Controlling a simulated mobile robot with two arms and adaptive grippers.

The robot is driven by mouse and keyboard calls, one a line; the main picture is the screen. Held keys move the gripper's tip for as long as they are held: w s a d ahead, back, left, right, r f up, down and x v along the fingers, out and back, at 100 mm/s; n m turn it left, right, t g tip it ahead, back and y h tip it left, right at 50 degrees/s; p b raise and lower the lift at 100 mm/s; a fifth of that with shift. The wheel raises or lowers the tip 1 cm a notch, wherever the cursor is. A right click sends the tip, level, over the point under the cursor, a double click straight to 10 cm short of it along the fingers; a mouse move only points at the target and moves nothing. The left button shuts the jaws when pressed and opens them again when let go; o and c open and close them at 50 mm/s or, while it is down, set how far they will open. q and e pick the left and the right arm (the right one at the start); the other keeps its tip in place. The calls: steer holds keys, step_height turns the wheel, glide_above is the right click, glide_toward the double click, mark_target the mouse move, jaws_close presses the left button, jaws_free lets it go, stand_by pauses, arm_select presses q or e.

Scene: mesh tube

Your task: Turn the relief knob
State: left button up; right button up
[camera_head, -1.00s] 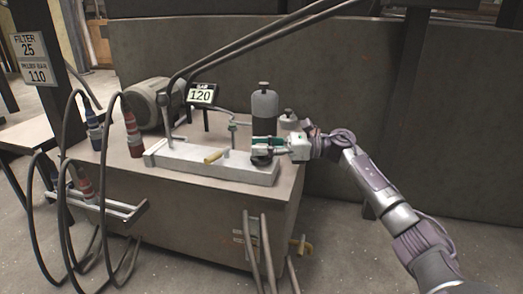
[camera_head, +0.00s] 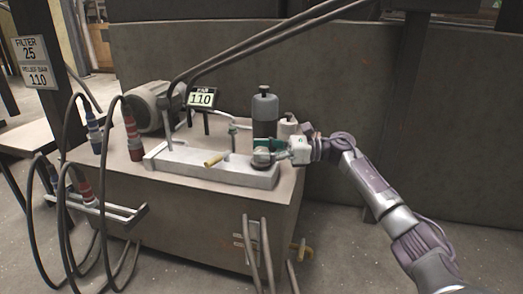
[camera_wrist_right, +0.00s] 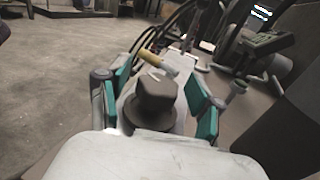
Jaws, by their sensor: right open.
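The relief knob (camera_head: 261,160) is dark and round, at the right end of the pale manifold block on the bench. In the right wrist view the knob (camera_wrist_right: 151,103) has a raised cap and a wider base. My right gripper (camera_head: 268,149) is at the knob. In the right wrist view its green-padded fingers (camera_wrist_right: 162,92) are open on either side of the knob, with a gap visible at the right finger. The small display (camera_head: 201,99) behind the block reads 110. My left gripper is not in view.
The sign (camera_head: 34,62) at left reads filter 25, relief bar 110. A yellow-handled lever (camera_head: 214,159) and a green-topped fitting (camera_head: 232,133) are on the block. A grey cylinder (camera_head: 265,108) and a motor (camera_head: 149,104) stand behind. Hoses hang at left.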

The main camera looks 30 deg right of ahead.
steer(key=v, duration=1.2)
steer(key=shift+w, duration=0.1)
